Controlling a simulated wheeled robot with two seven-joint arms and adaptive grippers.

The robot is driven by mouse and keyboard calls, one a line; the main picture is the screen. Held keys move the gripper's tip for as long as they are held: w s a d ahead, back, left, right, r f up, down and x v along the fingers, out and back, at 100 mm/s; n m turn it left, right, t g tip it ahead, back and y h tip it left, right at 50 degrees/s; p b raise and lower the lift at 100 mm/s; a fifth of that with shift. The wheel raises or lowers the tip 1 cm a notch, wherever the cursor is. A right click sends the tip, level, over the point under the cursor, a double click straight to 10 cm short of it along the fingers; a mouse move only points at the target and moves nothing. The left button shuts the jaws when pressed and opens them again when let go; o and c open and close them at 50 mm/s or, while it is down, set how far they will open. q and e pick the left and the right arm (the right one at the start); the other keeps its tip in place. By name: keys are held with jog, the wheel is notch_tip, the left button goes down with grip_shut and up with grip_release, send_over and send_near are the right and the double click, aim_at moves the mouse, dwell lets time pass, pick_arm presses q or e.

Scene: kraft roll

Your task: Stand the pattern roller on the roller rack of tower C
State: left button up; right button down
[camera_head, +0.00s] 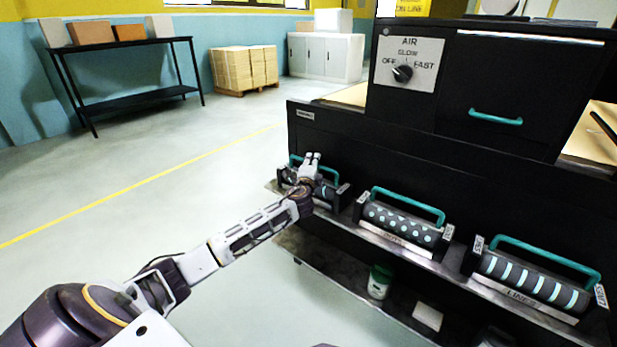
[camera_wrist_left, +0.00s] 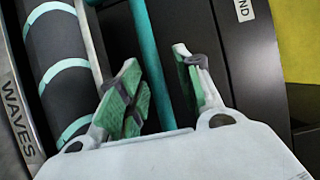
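Several pattern rollers with teal handles sit in cradles along the black machine's low ledge. The left one, in a cradle marked WAVES in the wrist view, is dark with pale curved bands (camera_head: 329,192); it also shows in the left wrist view (camera_wrist_left: 64,75). The middle roller (camera_head: 400,220) has pale dots and the right one (camera_head: 530,280) has pale stripes. My left gripper (camera_head: 311,160) is at the waves roller, partly hiding it. In the left wrist view its fingers (camera_wrist_left: 163,88) are spread, with the teal handle bar (camera_wrist_left: 150,60) running between them. I cannot make out tower C or its rack.
The black machine (camera_head: 330,130) has an air dial (camera_head: 402,73) and a drawer with a teal handle (camera_head: 496,117). A lower shelf holds a green-and-white container (camera_head: 379,281) and a pale block (camera_head: 427,316). A table with boxes (camera_head: 125,47) stands far left; the floor between is clear.

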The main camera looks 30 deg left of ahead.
pick_arm(q)
jog(key=shift+s+d, duration=0.25)
jog(key=shift+s, duration=0.3)
jog(key=shift+p+v, duration=0.45)
jog(key=shift+v, duration=1.3)
jog(key=p+v, duration=0.1)
jog(key=v, duration=0.6)
pick_arm(e)
jog(key=f, duration=0.3)
jog(key=shift+w+d+f+g, duration=0.1)
jog(key=shift+d+f+g, duration=0.05)
jog(key=shift+d+g, duration=0.2)
jog(key=shift+s, duration=0.3)
